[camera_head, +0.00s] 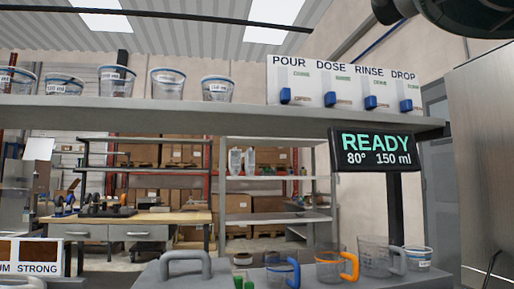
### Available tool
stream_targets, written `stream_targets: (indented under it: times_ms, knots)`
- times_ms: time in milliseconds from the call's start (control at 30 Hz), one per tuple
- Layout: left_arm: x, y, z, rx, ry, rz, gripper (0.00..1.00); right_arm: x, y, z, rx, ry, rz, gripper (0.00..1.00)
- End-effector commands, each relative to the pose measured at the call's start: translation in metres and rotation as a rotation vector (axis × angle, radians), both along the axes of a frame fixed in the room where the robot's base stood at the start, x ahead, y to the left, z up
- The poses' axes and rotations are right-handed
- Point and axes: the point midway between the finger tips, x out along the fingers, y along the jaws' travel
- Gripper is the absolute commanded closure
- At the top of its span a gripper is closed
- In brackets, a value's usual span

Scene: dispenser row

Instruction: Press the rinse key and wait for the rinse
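A white panel on the upper shelf at the right is labelled POUR, DOSE, RINSE and DROP. The rinse key (370,102) is the blue block under the word RINSE, third from the left. The other blue keys beside it are the pour key (285,96), the dose key (330,99) and the drop key (406,105). A black display (375,150) below the shelf reads READY, 80° and 150 ml. No gripper fingers show in this view, and nothing touches the keys.
Several clear cups stand on the upper shelf (230,112) at the left. Below are an orange-handled jug (330,266), a blue-handled jug (281,272), a large clear jug (376,257) and a small cup (419,258). A dark rounded part hangs at the top right.

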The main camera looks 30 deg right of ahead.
Motion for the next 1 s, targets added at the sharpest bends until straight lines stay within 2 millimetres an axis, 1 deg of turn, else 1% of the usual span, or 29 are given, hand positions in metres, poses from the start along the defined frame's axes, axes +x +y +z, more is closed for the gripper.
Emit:
stream_targets:
  times_ms: [333, 367, 600, 667, 1000]
  knots:
    - [0.0000, 0.0000, -0.0001, 0.000, 0.000, 0.000, 0.54, 0.0000, 0.0002, 0.0000, 0.001, 0.000, -0.001, 0.67]
    - [0.0000, 0.0000, -0.0001, 0.000, 0.000, 0.000, 0.54, 0.0000, 0.0002, 0.0000, 0.001, 0.000, -0.001, 0.68]
    - [0.0000, 0.0000, -0.0001, 0.000, 0.000, 0.000, 0.54, 0.0000, 0.0002, 0.0000, 0.000, 0.000, -0.001, 0.95]
    - [0.0000, 0.0001, -0.0001, 0.000, 0.000, 0.000, 0.54, 0.0000, 0.0001, 0.0000, 0.000, 0.000, 0.000, 1.00]
    - [0.0000, 0.0001, -0.0001, 0.000, 0.000, 0.000, 0.54, -0.0001, -0.0003, -0.0001, -0.001, 0.000, 0.001, 1.00]
